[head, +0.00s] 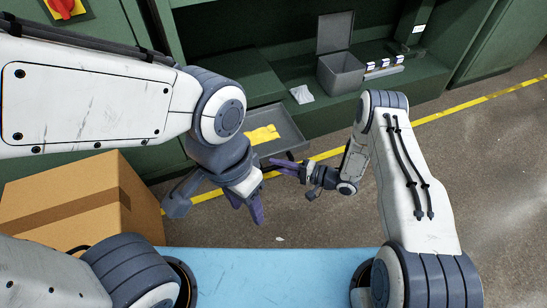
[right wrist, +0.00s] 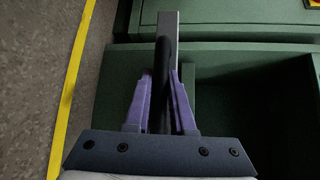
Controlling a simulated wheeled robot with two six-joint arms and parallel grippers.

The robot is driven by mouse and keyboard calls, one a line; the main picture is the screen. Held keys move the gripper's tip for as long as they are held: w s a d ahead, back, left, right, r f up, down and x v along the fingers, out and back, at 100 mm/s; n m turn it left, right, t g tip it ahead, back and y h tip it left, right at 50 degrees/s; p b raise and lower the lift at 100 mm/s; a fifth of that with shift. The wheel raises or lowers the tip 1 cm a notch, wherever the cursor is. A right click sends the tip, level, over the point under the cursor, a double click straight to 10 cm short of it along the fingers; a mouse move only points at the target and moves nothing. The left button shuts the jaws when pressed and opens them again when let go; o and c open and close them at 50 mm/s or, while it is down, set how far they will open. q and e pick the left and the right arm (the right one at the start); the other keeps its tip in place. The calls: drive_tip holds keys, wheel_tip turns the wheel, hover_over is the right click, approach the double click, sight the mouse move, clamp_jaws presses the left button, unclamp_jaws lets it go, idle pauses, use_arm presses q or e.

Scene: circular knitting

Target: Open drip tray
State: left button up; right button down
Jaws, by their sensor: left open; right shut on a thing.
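The grey drip tray (head: 290,133) sticks out from the low front of the green machine, open at the top, with a yellow cloth (head: 262,134) lying in it. My right gripper (head: 277,165) is at the tray's front edge. In the right wrist view its purple fingers (right wrist: 161,88) are shut on a dark handle bar (right wrist: 164,60), beside a grey edge (right wrist: 168,25). My left gripper (head: 256,212) is open and empty, lower and left of the tray, with its fingers pointing down. My left arm hides the tray's left end.
A cardboard box (head: 70,200) stands at the left. A grey lidded bin (head: 341,72), a white cloth (head: 302,94) and small labelled items (head: 380,68) sit on the machine's ledge. A yellow floor line (head: 460,107) runs past it. A light blue surface (head: 270,270) is at the bottom.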

drive_tip(key=shift+w+d, duration=0.15)
drive_tip(key=shift+d, duration=0.1)
drive_tip(key=c, duration=0.8)
unclamp_jaws()
drive_tip(key=shift+a, duration=0.1)
drive_tip(key=shift+o, duration=0.2)
drive_tip(key=shift+a, duration=0.1)
drive_tip(key=p+v, duration=0.4)
drive_tip(key=v, duration=0.6)
drive_tip(key=shift+d, duration=0.2)
